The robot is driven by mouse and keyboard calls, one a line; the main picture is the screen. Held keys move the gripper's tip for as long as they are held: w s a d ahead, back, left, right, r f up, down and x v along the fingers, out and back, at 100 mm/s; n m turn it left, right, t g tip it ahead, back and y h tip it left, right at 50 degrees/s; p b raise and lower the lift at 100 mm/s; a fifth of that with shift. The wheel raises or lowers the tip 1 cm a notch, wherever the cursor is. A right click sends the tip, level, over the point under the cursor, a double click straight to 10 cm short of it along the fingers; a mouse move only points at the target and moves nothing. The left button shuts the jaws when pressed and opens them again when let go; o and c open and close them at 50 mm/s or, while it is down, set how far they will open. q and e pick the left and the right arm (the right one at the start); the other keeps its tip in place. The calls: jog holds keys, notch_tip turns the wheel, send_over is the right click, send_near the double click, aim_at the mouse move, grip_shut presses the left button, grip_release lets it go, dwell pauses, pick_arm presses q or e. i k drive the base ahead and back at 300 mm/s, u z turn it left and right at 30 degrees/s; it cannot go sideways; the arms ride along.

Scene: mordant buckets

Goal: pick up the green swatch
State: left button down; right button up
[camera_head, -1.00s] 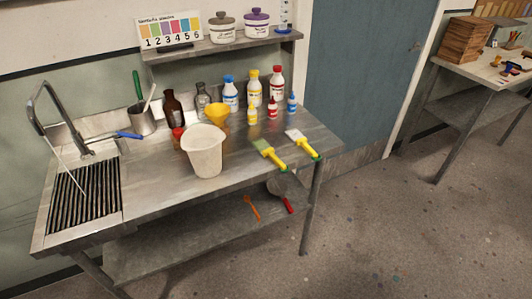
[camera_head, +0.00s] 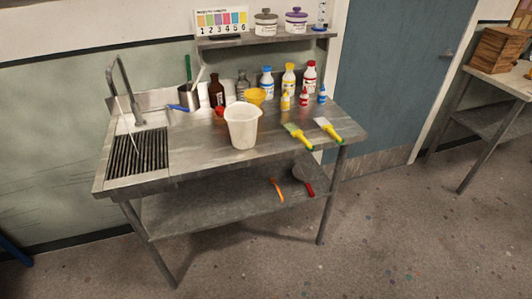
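I cannot make out a separate green swatch in the head view. A colour chart (camera_head: 221,21) with a row of coloured patches above the numbers 1 to 6 stands on the wall shelf at the top. Two brushes with green and yellow parts lie on the right of the metal table: one brush (camera_head: 298,136) with greenish bristles and one brush (camera_head: 328,129) with pale bristles. Neither of my grippers is in view.
The metal sink table (camera_head: 190,167) holds a white bucket (camera_head: 242,127), a yellow funnel (camera_head: 255,95) and several bottles at the back. A drain grate (camera_head: 137,153) and tap are at its left. Floor (camera_head: 400,230) in front and to the right is clear.

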aim_at(291, 127)
jog(key=u, duration=0.15)
jog(key=k, duration=0.6)
jog(key=u, duration=0.95)
jog(key=i, duration=1.2)
jog(key=z, duration=1.1)
jog(key=i, duration=0.75)
jog(key=z, duration=0.9)
